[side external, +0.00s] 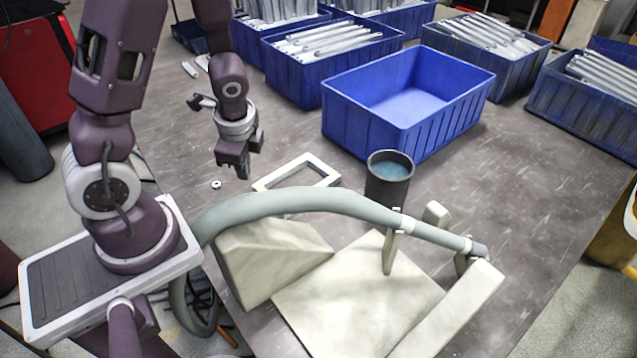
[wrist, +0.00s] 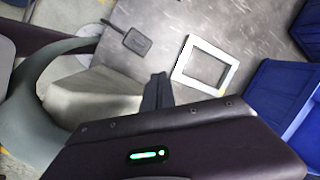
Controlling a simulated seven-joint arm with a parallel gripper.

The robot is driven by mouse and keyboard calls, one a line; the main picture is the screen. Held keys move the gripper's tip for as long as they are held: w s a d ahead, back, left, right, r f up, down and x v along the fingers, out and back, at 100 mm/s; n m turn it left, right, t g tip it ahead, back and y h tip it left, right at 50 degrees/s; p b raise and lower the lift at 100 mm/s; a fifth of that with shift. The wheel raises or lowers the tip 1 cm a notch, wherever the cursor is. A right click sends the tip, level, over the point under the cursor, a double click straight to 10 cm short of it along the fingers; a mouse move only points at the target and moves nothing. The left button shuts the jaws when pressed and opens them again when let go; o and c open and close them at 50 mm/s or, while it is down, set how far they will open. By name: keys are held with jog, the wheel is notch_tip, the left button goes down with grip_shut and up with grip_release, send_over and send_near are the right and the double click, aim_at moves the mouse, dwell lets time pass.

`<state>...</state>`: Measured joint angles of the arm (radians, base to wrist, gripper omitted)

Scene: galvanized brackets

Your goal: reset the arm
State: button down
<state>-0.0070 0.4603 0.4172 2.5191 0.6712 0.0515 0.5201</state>
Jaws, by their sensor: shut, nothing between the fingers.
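My gripper (side external: 243,168) hangs above the table, pointing down, to the left of a white rectangular frame (side external: 322,181). Its fingers are shut with nothing between them. In the wrist view the closed fingers (wrist: 158,90) show at the middle, and the white frame (wrist: 229,74) lies flat on the table to their right. My gripper is apart from everything around it.
An empty blue bin (side external: 345,120) stands right of my gripper; blue bins of metal brackets (side external: 335,38) stand behind. A dark cup (side external: 388,190), a grey hose (side external: 300,201) and a pale fixture (side external: 360,295) are in front. A small washer (side external: 216,185) lies on the table.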

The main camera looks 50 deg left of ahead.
jog(key=d+r+n+t+h, duration=0.1)
jog(key=d+r+n+t, duration=0.4)
jog(key=r, duration=1)
jog(key=s+d+r+n+h, duration=0.2)
jog(key=s+d+r+n, duration=0.2)
jog(key=s+d+r, duration=0.3)
jog(key=shift+s+d, duration=0.55)
jog(key=shift+d, duration=0.6)
